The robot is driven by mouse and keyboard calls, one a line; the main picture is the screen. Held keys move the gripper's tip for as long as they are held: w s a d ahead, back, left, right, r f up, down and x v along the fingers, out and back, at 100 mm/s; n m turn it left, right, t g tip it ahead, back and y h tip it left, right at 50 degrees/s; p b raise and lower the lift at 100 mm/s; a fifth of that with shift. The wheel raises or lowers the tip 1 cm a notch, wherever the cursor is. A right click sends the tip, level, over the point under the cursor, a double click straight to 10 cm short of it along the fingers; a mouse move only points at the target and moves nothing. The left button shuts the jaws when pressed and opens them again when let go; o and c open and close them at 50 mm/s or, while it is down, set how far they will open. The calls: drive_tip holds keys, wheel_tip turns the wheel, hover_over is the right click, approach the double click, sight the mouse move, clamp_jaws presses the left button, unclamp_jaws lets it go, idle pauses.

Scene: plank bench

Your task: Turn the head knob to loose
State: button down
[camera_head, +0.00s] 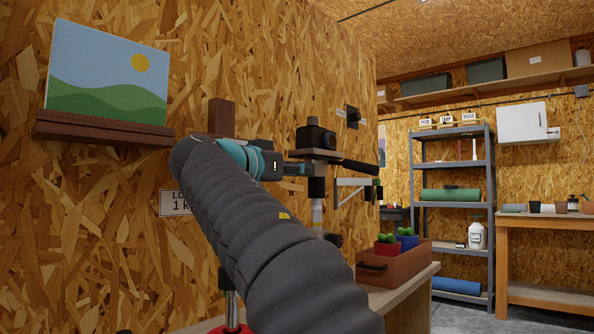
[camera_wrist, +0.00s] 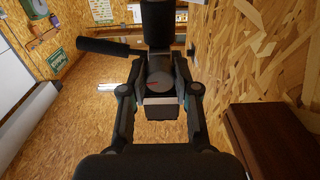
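A black clamp-like head (camera_head: 316,180) stands on a pole in front of the wall, with a black handle (camera_head: 361,167) out to the right. The handle also shows in the wrist view (camera_wrist: 103,46), pointing left. The head knob (camera_wrist: 158,77) is a round dark grey face with a red line lying nearly level, slightly tilted. My gripper (camera_head: 297,168) reaches the head from the left. In the wrist view my gripper (camera_wrist: 160,66) has a finger on each side of the knob, apparently closed against it. In the head view, the knob is hidden.
A black device (camera_head: 316,137) sits on top of the head. A brown planter box (camera_head: 394,264) with small cacti stands on the bench. A dark wooden ledge (camera_head: 104,131) with a painting (camera_head: 107,80) is on the left wall. A metal shelf (camera_head: 452,178) stands farther back.

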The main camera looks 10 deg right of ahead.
drive_tip(key=shift+n+p, duration=0.85)
drive_tip(key=shift+n, duration=1.55)
drive_tip(key=c, duration=0.9)
unclamp_jaws()
drive_tip(key=shift+o, duration=0.2)
drive_tip(key=shift+m, duration=0.3)
